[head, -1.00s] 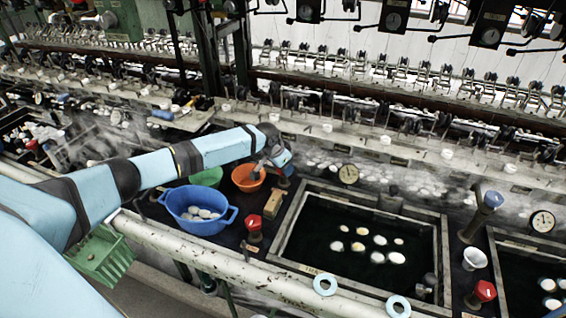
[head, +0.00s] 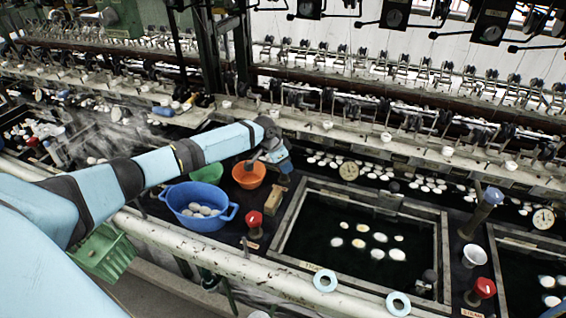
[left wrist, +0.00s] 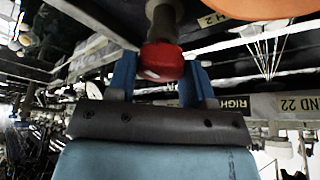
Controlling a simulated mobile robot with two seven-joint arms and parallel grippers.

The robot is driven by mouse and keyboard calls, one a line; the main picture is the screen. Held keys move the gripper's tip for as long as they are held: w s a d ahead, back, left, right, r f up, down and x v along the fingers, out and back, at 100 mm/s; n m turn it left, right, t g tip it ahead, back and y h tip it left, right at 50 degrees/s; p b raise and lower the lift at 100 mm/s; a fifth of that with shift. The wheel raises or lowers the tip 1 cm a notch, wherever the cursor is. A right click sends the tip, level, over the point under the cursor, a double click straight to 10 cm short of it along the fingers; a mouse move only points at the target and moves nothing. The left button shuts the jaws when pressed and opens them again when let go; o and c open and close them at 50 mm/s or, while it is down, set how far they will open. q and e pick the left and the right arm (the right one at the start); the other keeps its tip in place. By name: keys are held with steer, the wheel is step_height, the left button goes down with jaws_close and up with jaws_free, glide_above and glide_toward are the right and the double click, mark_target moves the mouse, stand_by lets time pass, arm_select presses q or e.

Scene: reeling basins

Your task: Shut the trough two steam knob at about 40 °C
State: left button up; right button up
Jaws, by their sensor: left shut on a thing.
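My left gripper (head: 280,160) is beside the orange bowl, behind the left corner of the central basin. In the left wrist view, its two blue fingers (left wrist: 158,80) are closed around a red knob (left wrist: 163,63) with a pale mark, on a grey stem. A label by the stem ends in "H 2". My gripper mostly hides this knob in the head view. A round dial (head: 349,171) stands to its right; its needle is too small to read. The long trough behind has pale cocoons in dark water (head: 400,178) and no visible steam there. My right gripper is out of view.
Another red knob (head: 254,219) stands near the blue tub (head: 190,222). The orange bowl (head: 249,183) and a wooden block (head: 273,200) are close to my gripper. A further red knob (head: 484,289) and a blue-topped post (head: 491,198) stand right.

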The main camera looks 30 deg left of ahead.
arm_select(q)
steer(key=o, duration=0.9)
steer(key=v, duration=1.4)
steer(key=shift+b, duration=0.35)
